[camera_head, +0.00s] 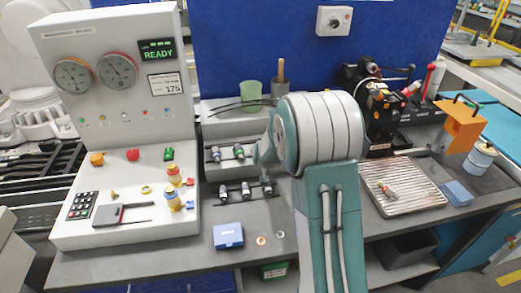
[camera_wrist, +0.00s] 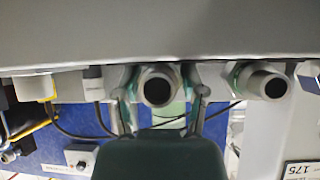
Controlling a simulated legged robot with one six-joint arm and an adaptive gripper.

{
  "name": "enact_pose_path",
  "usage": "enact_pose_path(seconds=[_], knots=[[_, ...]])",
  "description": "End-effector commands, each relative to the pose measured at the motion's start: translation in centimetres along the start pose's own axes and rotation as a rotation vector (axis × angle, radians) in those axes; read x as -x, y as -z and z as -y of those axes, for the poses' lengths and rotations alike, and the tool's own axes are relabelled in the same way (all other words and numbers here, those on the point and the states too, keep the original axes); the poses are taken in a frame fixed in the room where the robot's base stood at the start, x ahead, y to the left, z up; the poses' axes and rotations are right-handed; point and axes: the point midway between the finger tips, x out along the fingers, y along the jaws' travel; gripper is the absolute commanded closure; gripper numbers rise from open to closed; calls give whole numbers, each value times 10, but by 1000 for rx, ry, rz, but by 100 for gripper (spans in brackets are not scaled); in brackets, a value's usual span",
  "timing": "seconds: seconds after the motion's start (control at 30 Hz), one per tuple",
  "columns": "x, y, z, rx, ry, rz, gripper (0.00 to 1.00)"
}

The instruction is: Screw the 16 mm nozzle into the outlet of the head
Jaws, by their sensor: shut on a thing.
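My gripper (camera_wrist: 162,105) is shut on a metal nozzle (camera_wrist: 159,88). In the wrist view, its dark round open end faces the camera between the two fingers. In the head view my gripper (camera_head: 265,174) is at the right end of the lower nozzle rack, partly hidden by my own arm. Whether the nozzle is still in its rack place, I cannot tell. Another nozzle (camera_wrist: 266,84) stands beside it in the wrist view. No size marking is readable. Which item is the head, and where its outlet is, I cannot tell surely.
Nozzles stand in the upper rack (camera_head: 215,166) and lower rack (camera_head: 216,203). A grey console (camera_head: 115,125) stands at left, reading READY. A blue box (camera_head: 228,235) and small rings lie in front. A ribbed tray (camera_head: 415,190) and dark equipment (camera_head: 381,125) are at right.

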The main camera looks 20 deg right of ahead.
Motion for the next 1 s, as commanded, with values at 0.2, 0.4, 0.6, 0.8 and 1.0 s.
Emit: enact_pose_path(seconds=[0.2,0.4,0.6,0.8,1.0], knots=[[-1,-4,-1,0,-1,9,97],[-1,-5,-1,0,-1,11,97],[4,3,-1,0,-1,9,97],[13,16,-1,-1,-1,5,97],[21,28,-1,0,-1,3,97]])
